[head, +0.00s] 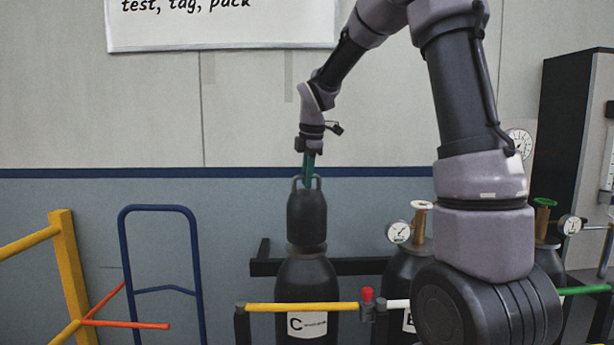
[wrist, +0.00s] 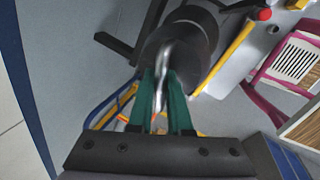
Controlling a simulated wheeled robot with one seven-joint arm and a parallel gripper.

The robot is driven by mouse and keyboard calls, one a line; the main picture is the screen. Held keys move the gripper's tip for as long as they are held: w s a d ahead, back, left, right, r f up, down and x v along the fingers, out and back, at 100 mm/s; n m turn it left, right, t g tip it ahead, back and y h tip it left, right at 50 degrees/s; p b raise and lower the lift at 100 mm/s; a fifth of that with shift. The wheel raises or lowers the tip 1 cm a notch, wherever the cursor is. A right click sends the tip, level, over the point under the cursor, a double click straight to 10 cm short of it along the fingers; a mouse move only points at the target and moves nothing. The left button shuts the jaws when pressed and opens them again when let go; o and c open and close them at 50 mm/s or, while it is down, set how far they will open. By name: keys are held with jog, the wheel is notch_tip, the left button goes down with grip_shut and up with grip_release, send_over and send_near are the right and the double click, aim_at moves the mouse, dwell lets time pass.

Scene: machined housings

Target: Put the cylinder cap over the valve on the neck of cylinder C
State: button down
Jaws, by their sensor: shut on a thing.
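My gripper (head: 308,178) points down with its green fingers shut on the loop handle of the dark cylinder cap (head: 307,217). In the wrist view the fingers (wrist: 162,80) stand either side of the shiny handle (wrist: 164,55), with the dark cap (wrist: 201,28) beyond. The cap is upright and in line with cylinder C (head: 305,275), a dark cylinder with a white "C" label (head: 307,325). The cap's lower rim meets the top of the cylinder's shoulder in the head view; I cannot tell if it rests there or hangs slightly above. The valve and neck are hidden.
A yellow bar (head: 290,307) with a red knob (head: 367,294) crosses in front of cylinder C. Other cylinders with gauges (head: 398,232) stand to the right, partly behind my arm. A blue hand-truck frame (head: 124,260) and yellow rail (head: 68,265) stand left.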

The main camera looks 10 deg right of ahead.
jog(key=shift+f, duration=1.1)
jog(key=c, duration=0.8)
grip_release()
jog(key=shift+o, duration=0.2)
jog(key=v, duration=1)
jog(key=shift+r, duration=0.35)
jog(key=shift+s, duration=0.1)
